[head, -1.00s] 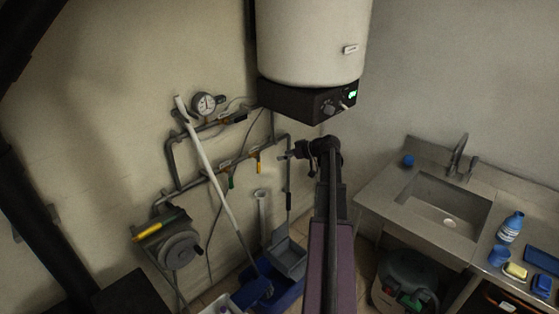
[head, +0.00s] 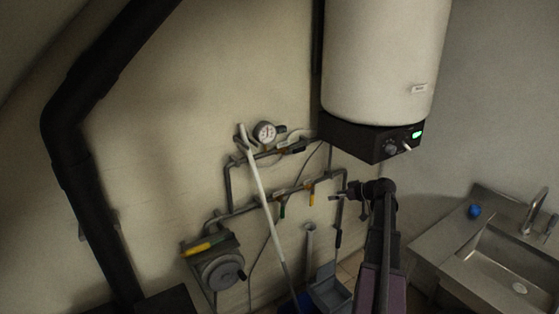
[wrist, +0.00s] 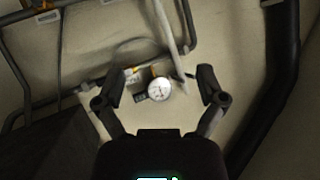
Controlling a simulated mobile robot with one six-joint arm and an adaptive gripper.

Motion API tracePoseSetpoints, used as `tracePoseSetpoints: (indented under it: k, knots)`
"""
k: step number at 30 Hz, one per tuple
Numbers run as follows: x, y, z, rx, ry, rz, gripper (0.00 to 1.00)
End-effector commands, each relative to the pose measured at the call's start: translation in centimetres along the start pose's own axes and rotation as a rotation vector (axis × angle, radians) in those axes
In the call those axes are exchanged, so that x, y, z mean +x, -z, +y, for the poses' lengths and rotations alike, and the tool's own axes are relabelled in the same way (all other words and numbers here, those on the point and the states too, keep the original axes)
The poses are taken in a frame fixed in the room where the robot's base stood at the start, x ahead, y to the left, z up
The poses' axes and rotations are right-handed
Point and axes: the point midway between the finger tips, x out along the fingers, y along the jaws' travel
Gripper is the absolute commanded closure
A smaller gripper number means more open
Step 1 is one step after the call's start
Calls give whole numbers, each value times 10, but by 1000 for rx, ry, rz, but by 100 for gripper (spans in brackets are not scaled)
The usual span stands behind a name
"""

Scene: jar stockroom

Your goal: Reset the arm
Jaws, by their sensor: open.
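My gripper (head: 338,197) shows in the head view at the end of my dark arm, just below the white water heater and in front of the wall pipes. It points to the left. In the wrist view my gripper (wrist: 160,78) has its two fingers spread wide, with nothing held between them. A round white pressure gauge (wrist: 159,89) appears beyond the gap between the fingers. The gauge also shows in the head view (head: 265,132), on the pipework.
The water heater (head: 380,60) hangs above my gripper. A long pale pole (head: 262,190) leans against the pipes (head: 245,209). A metal sink (head: 507,262) stands at right.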

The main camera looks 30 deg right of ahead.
Motion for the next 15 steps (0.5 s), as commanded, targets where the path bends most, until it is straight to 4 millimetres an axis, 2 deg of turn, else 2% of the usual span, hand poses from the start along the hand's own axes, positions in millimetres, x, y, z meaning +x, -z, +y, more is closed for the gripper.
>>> tracePoseSetpoints:
  k: [4,8,11,15]
  knots:
    - [4,1,-6,4,6,-10,10]
    - [18,-2,-21,20,20,-46,10]
    - [35,-6,-40,41,35,-92,10]
    - [64,-16,-76,80,56,-181,10]
